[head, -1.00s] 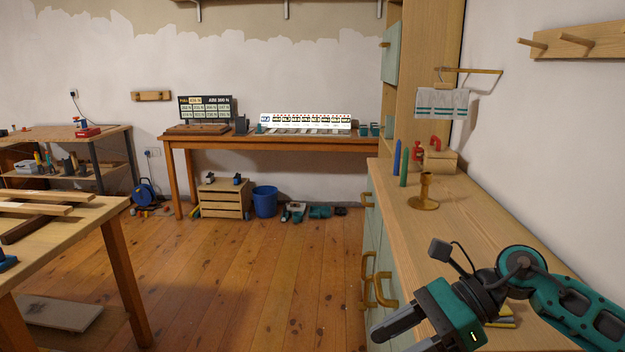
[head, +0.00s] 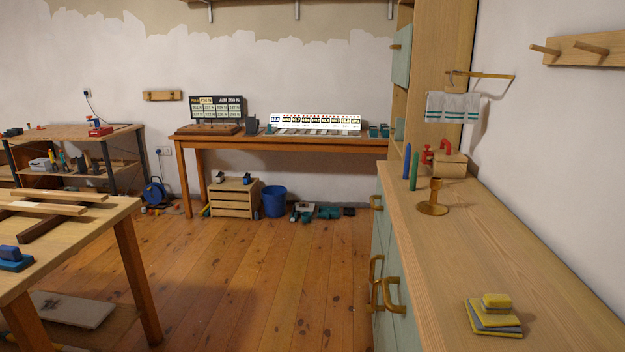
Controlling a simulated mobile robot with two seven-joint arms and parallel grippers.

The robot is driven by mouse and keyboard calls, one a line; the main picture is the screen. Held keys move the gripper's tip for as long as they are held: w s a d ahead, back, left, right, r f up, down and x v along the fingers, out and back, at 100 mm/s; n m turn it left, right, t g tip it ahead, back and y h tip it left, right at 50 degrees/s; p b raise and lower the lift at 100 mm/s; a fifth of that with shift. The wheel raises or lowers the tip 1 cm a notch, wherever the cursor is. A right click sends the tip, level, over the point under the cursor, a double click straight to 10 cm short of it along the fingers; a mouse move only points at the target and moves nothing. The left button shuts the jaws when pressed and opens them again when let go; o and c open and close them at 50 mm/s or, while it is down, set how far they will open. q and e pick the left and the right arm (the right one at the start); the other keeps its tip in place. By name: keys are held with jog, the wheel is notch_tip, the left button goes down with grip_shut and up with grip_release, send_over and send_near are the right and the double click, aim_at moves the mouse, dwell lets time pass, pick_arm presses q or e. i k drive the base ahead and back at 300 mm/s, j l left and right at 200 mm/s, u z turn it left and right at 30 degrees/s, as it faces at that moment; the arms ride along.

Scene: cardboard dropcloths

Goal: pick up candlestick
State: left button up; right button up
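The candlestick (head: 433,199) is brass-coloured, with a wide round base and a short stem. It stands upright on the wooden counter (head: 470,245) at the right in the head view. A blue candle (head: 406,160) and a green candle (head: 414,171) stand upright just behind it to the left. Neither of my grippers is in the head view, and nothing touches the candlestick.
Yellow and grey sponges or pads (head: 494,315) lie stacked on the near counter. A red clamp-like item (head: 428,154) and a wooden block (head: 449,165) are behind the candlestick. Brass handles (head: 387,293) stick out from the cabinet front. A workbench (head: 75,225) stands left; the floor between is clear.

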aim_at(431, 207)
jog(key=i+j+u, duration=0.1)
jog(key=i+j, duration=0.15)
jog(key=i, duration=0.15)
jog(key=i+j+u, duration=0.1)
jog(key=i, duration=0.35)
jog(key=i+j+u, duration=0.1)
jog(key=i+j, duration=0.2)
jog(key=i, duration=0.15)
jog(key=i+z, duration=0.45)
jog(key=i+j+z, duration=0.25)
jog(key=i+z, duration=0.25)
